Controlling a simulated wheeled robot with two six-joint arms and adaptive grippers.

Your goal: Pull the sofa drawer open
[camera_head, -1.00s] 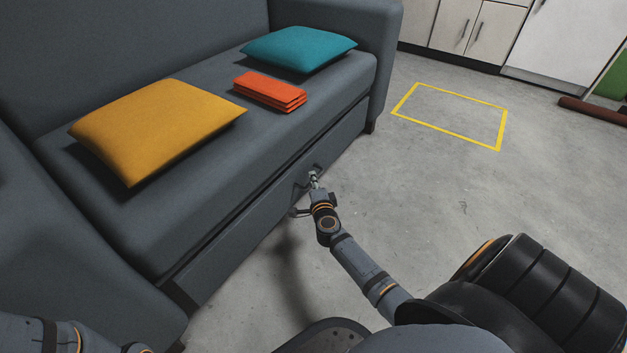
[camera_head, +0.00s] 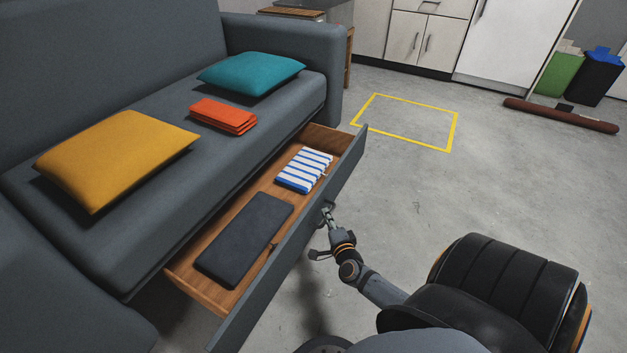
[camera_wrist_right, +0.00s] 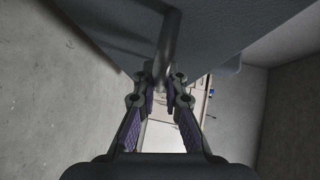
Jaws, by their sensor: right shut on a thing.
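The sofa drawer (camera_head: 292,262) stands pulled out from under the grey sofa (camera_head: 150,225). Its wooden inside shows, with a dark grey flat item (camera_head: 245,238) and a blue-and-white striped folded cloth (camera_head: 304,170) in it. My right gripper (camera_head: 328,212) is at the drawer's front, shut on its handle. In the right wrist view the fingers (camera_wrist_right: 160,88) close around the dark handle bar (camera_wrist_right: 168,45), with the drawer front beyond. My left gripper is not in view.
A yellow cushion (camera_head: 115,158), a folded orange cloth (camera_head: 223,116) and a teal cushion (camera_head: 250,73) lie on the seat. A yellow floor outline (camera_head: 457,130) and a brown roll (camera_head: 560,115) are farther back. The floor right of the drawer is mostly clear.

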